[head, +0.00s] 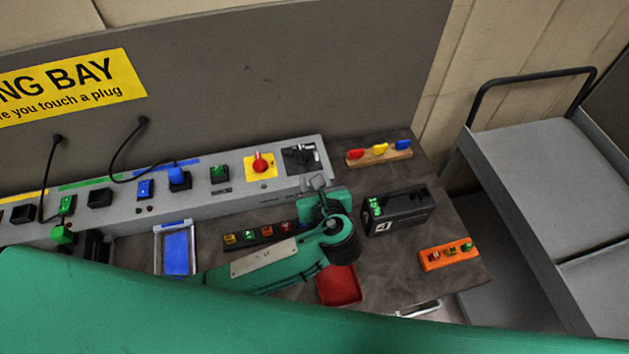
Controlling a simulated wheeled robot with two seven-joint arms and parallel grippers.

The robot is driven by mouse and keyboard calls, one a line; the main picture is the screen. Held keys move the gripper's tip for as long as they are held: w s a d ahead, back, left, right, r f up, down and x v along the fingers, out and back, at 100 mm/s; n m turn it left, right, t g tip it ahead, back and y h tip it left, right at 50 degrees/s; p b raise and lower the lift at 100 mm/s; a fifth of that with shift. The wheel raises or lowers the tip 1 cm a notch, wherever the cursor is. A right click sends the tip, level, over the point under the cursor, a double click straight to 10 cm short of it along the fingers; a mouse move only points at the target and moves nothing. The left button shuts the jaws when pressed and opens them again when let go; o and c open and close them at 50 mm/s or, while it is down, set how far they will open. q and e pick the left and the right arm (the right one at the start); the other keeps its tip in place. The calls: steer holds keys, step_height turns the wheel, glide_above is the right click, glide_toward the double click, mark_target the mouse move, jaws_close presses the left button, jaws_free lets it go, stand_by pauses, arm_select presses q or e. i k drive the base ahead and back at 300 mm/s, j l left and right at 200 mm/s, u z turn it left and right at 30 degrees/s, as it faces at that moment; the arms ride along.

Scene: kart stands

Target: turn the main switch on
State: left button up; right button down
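A red rotary knob on a yellow plate (260,164) sits on the sloped face of the long grey panel (205,198). To its right, near the panel's right end, is a black rotary switch on a dark plate (300,157). No readable label tells me which of the two is the main switch. My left gripper (317,182) is just below and to the right of the black switch, with its small grey fingers pointing up toward the panel. I cannot tell whether it touches the panel or how far its fingers are apart. My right gripper is not in view.
Green and blue sockets line the panel's left. A black box marked 4 (400,212), a wooden rack of coloured plugs (379,153), an orange block (447,255), a red tray (340,286) and a blue-lined tray (178,250) occupy the bench. A grey cart (530,170) stands right.

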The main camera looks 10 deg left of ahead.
mark_target(259, 165)
steer(key=k+l, duration=0.3)
steer(key=k, duration=0.15)
steer(key=k+l, duration=0.3)
steer(key=k, duration=0.15)
steer(key=k+l, duration=0.3)
steer(key=k, duration=0.15)
